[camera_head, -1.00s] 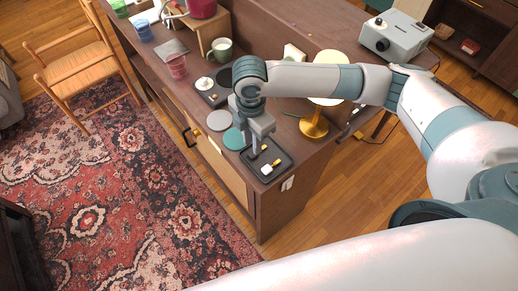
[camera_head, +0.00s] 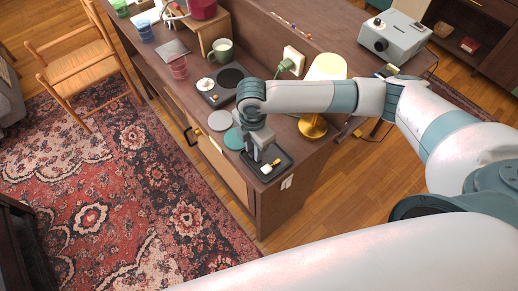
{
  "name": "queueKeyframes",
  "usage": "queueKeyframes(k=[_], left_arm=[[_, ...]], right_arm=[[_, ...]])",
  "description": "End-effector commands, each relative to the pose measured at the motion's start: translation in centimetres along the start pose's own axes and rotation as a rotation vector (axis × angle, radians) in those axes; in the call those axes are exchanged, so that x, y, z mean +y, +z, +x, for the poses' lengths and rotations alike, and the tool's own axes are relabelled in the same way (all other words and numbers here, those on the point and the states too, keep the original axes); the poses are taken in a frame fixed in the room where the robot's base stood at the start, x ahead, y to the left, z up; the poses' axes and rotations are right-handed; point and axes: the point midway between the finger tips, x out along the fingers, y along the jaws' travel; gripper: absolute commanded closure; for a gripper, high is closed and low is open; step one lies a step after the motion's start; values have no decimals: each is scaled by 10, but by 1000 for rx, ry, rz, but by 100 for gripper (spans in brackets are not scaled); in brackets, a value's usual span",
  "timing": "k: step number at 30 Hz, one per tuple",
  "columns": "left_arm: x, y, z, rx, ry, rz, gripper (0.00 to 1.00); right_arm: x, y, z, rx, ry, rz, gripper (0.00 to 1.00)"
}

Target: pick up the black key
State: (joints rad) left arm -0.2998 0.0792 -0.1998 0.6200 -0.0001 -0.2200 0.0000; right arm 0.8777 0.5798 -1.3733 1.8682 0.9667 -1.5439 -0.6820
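A small dark tray (camera_head: 284,168) lies on the near right end of the wooden cabinet top. In it I see a small item with a white part (camera_head: 266,168) and a yellow part. I cannot make out a black key; it may be hidden by the gripper or blend into the dark tray. My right gripper (camera_head: 257,158) points down with its fingertips at the tray, left of the white and yellow item. Its fingers overlap in this view, so I cannot tell whether they hold anything. My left gripper is not in view.
A teal disc (camera_head: 234,138) and a grey disc (camera_head: 219,120) lie left of the tray. A lamp with a gold base (camera_head: 313,128) stands to the right. A record player (camera_head: 222,86), a green mug (camera_head: 222,50) and a pink cup (camera_head: 179,67) stand farther back.

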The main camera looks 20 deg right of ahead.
Motion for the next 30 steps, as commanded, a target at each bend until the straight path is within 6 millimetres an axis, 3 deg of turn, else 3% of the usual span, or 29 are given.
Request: queueKeyframes(k=[3, 6, 7, 20, 29, 30], left_arm=[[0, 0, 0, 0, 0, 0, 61], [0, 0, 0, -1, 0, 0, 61], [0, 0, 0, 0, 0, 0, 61], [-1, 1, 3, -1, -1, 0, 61], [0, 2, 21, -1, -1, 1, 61], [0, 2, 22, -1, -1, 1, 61]], right_arm=[[0, 0, 0, 0, 0, 0, 75], [0, 0, 0, 0, 0, 0, 99], [0, 0, 0, 0, 0, 0, 100], [1, 0, -5, 1, 2, 0, 100], [2, 1, -39, 0, 5, 0, 100], [-5, 1, -43, 1, 1, -1, 100]])
